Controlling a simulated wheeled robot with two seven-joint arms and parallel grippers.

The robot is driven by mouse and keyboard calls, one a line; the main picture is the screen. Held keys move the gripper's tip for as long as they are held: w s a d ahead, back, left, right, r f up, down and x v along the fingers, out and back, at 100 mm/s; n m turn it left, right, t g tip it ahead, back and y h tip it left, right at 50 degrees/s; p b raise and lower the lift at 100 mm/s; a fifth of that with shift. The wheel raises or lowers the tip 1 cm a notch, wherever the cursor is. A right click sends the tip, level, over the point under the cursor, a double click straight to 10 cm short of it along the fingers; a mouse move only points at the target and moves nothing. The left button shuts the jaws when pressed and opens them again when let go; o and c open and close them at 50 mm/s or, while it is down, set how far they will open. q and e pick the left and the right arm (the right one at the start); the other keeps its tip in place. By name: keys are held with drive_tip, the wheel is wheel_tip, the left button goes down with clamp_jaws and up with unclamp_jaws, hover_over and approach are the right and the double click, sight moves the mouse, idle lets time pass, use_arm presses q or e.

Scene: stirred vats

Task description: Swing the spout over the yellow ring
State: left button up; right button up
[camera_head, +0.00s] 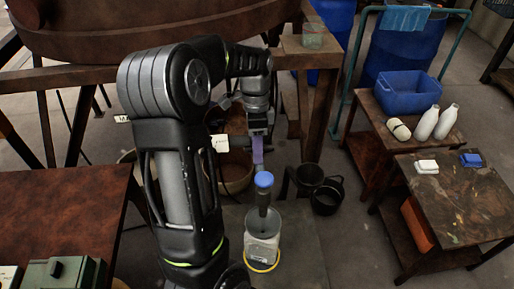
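The yellow ring (262,267) shows as a bright arc at the foot of a clear, pale-labelled container on a grey surface at the bottom centre. A dark upright piece with a blue top (264,180) stands in or in front of this container. My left gripper (260,130) points down beyond and above the blue top. A purple strip (257,152) hangs right below its fingers. I cannot tell whether the fingers grip it, or whether it is part of the spout. The spout is not clearly made out; my arm hides much of that area. My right gripper is not in view.
A large brown vat (150,25) fills the upper left. Dark pots (327,197) stand on the floor right of the container. A blue bin (408,92) and white bottles (435,122) are on a side table. A brown table (65,215) is at left.

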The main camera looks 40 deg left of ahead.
use_arm(q)
drive_tip(key=shift+w+a+r, duration=0.1)
drive_tip(key=shift+r, duration=0.3)
wheel_tip(320, 180, up, 7)
drive_tip(key=a+p, duration=0.1)
drive_tip(key=shift+w, duration=0.4)
drive_tip(key=shift+f, duration=0.1)
